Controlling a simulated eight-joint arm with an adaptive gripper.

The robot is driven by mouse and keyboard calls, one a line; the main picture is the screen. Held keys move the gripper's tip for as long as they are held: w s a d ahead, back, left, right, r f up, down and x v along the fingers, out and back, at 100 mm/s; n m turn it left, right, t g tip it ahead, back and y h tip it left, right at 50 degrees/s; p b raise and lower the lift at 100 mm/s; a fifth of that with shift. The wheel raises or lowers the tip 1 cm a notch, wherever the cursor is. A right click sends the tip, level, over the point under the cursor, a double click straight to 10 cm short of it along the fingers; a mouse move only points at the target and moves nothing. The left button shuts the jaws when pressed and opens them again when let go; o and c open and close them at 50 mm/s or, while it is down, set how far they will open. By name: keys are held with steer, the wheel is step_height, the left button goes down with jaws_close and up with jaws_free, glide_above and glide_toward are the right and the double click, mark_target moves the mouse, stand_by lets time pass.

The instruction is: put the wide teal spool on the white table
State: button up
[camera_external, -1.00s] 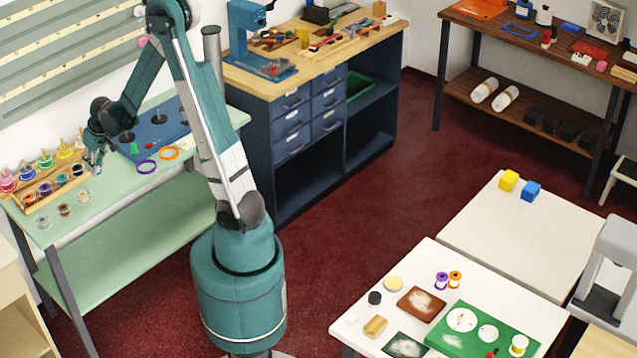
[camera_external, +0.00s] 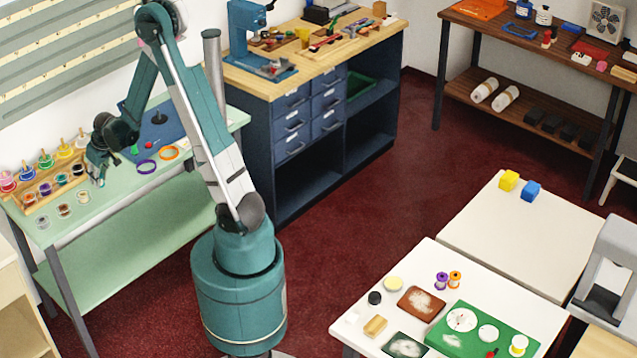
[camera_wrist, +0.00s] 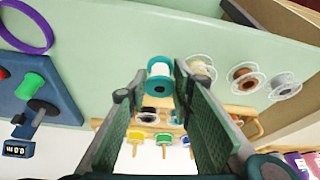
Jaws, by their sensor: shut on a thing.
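My gripper (camera_wrist: 157,88) is shut on the teal spool (camera_wrist: 159,77), which has teal flanges and a pale middle. In the wrist view the spool sits between the fingertips. In the external view my gripper (camera_external: 97,172) is over the pale green counter (camera_external: 165,190), beside the wooden spool rack; the held spool is too small to make out there. A white table (camera_external: 385,292) stands at the lower right, with a second white table (camera_external: 520,235) behind it. Both are far from my gripper.
Several loose spools (camera_external: 65,210) lie near the counter's front left. A purple ring (camera_external: 146,167) and an orange ring (camera_external: 168,153) lie right of my gripper. The nearer white table carries spools, a green board (camera_external: 470,345) and small items; the farther one holds two blocks and much bare top.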

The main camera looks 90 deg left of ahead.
steer(key=shift+f+b, duration=0.35)
steer(key=shift+f, duration=1.5)
steer(key=shift+f, duration=0.15)
steer(key=o, duration=0.4)
steer(key=shift+o, duration=0.6)
steer(key=shift+r, duration=0.25)
steer(key=p+v, duration=0.2)
steer(key=v, duration=0.9)
steer(key=shift+w+r, duration=0.15)
steer(key=shift+r, duration=0.2)
steer(key=shift+d, duration=0.15)
steer(key=shift+c, duration=0.3)
